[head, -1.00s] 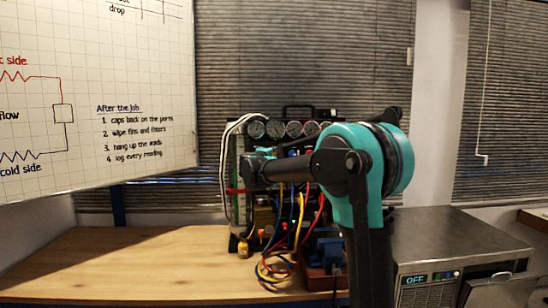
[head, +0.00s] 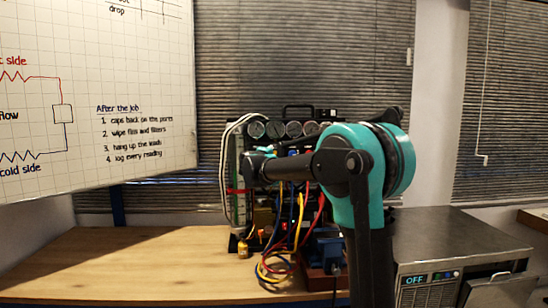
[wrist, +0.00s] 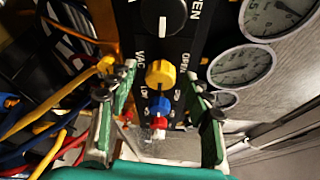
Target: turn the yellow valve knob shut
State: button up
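The yellow valve knob (wrist: 160,73) shows in the wrist view on a black panel, with a blue knob (wrist: 159,104) and a red knob (wrist: 158,124) in line below it. My gripper (wrist: 160,88) is open, one finger left and one right of this row. The yellow knob lies between the fingertips, with a visible gap on both sides. Whether the tips reach its depth is hard to tell. In the head view my arm covers the panel, and the yellow knob cannot be made out.
A large black knob (wrist: 163,17) sits above the yellow one. Round gauges (wrist: 240,66) are at right. Coloured hoses (head: 272,265) hang at the rig's front, close to my left finger in the wrist view. The wooden bench (head: 130,265) is clear at left.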

jog(key=v, duration=1.2)
jog(key=s+f+n+g+y, duration=0.2)
jog(key=s+f+n+y, duration=0.5)
jog(key=f+n, duration=0.4)
jog(key=s+f+n+g+y, duration=0.1)
jog(key=s+f+n+y, duration=0.4)
jog(key=s+f+n, duration=0.45)
jog(key=s+d+f+n+g+h, duration=0.2)
jog(key=s+d+f+g, duration=0.2)
jog(key=s+d+f, duration=0.3)
jog(key=s+d+f+n+g+h, duration=0.1)
jog(key=s+d+f+g+h, duration=0.2)
jog(key=s+d+f, duration=0.4)
jog(key=s+f+g, duration=0.1)
jog(key=s+f, duration=0.6)
jog(key=f, duration=0.2)
jog(key=shift+s+d+n+g+h, duration=0.3)
jog(key=shift+d+n+g, duration=0.05)
jog(key=shift+g, duration=0.05)
